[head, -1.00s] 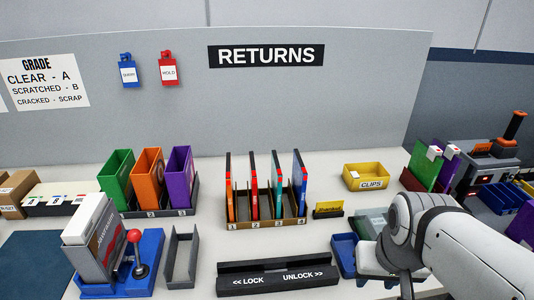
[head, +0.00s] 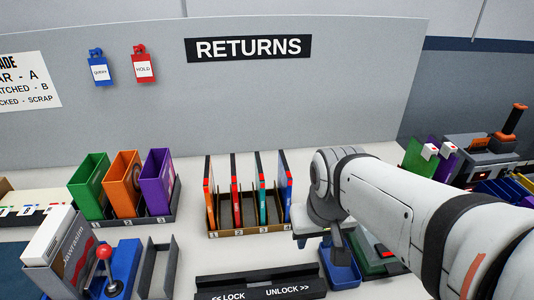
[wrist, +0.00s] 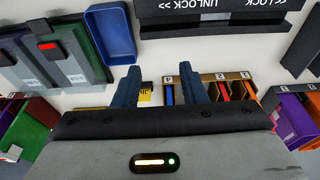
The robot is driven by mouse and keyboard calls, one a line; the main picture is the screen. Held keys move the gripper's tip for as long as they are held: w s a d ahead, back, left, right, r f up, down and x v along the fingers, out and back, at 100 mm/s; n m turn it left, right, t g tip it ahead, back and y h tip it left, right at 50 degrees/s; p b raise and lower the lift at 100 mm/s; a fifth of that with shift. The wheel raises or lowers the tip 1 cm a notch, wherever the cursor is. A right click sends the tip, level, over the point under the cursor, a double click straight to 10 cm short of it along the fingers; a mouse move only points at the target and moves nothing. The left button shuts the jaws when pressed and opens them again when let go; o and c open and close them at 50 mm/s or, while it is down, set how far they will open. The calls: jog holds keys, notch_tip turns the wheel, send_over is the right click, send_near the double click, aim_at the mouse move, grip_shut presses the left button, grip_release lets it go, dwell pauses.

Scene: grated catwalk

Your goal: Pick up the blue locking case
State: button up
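The blue locking case (head: 287,190) stands upright in slot 4, the rightmost slot of a cardboard rack (head: 250,231). It has red on its front edge. In the wrist view, the blue case (wrist: 170,94) shows as a narrow strip in the end slot, partly hidden by a finger. My gripper (head: 322,240) is just right of the rack in the head view, apart from the case.
Orange, red and teal cases (head: 262,190) share the rack. A black LOCK/UNLOCK block (head: 260,283) lies in front. A blue tray (head: 341,272) sits below my gripper. Green, orange and purple bins (head: 158,178) stand left. A blue base with a red-knobbed lever (head: 104,253) is at front left.

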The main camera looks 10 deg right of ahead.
aim_at(286, 163)
jog(key=w+r+g+p, duration=0.1)
jog(key=w, duration=0.7)
jog(key=w+r+p, duration=0.1)
jog(key=w+p, duration=0.1)
jog(key=w, duration=0.6)
jog(key=w+r+g+p, duration=0.1)
jog(key=w, duration=0.8)
jog(key=shift+a+r+g+p, duration=0.15)
jog(key=shift+a+g+p, duration=0.15)
jog(key=shift+a+p, duration=0.1)
jog(key=shift+w+f, duration=0.25)
jog(key=shift+f, duration=0.25)
notch_tip(286, 163, down, 7)
jog(key=shift+p, duration=0.75)
jog(key=shift+c, duration=0.2)
grip_shut()
